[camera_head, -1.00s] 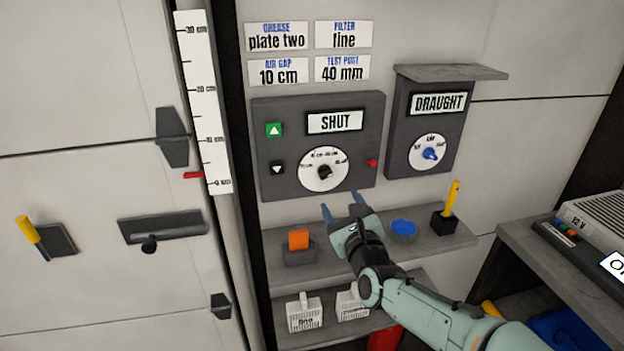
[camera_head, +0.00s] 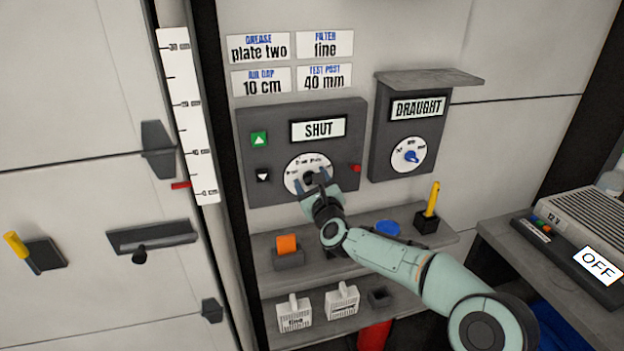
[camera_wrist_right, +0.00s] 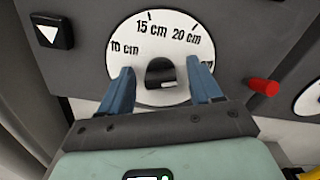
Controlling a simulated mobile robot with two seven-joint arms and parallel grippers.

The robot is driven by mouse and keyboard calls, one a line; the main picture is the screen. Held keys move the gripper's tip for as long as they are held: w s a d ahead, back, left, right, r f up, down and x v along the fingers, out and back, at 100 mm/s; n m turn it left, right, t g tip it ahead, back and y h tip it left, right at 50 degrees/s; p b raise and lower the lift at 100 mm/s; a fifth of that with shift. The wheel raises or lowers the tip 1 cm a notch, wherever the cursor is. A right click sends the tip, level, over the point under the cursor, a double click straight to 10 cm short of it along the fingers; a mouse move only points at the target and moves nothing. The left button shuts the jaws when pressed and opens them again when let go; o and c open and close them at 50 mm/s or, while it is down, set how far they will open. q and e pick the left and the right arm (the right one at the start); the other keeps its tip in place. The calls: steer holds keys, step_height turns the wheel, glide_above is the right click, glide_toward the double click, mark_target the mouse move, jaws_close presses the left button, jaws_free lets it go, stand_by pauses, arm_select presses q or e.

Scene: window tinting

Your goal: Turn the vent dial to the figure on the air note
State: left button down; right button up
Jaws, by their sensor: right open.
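The vent dial (camera_head: 294,183) is a round white disc on a dark grey panel, with a black knob at its middle. In the right wrist view the dial (camera_wrist_right: 130,36) reads 10 cm, 15 cm and 20 cm, and part of a further mark shows at its right edge. The black knob (camera_wrist_right: 160,73) lies between the blue fingers of my right gripper (camera_wrist_right: 160,88), which are open with a gap on each side. My right gripper (camera_head: 311,181) is in front of the dial. The air gap note (camera_head: 263,81) reads 10 cm. My left gripper is not in view.
The panel (camera_head: 250,111) has a SHUT display (camera_head: 318,129), a green up button (camera_head: 259,139) and a red knob (camera_head: 356,168). The DRAUGHT box (camera_head: 384,150) with its blue-knobbed dial is to the right. A shelf (camera_head: 345,262) with small items lies below.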

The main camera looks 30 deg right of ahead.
steer(key=c, duration=1.1)
steer(key=shift+o, duration=0.3)
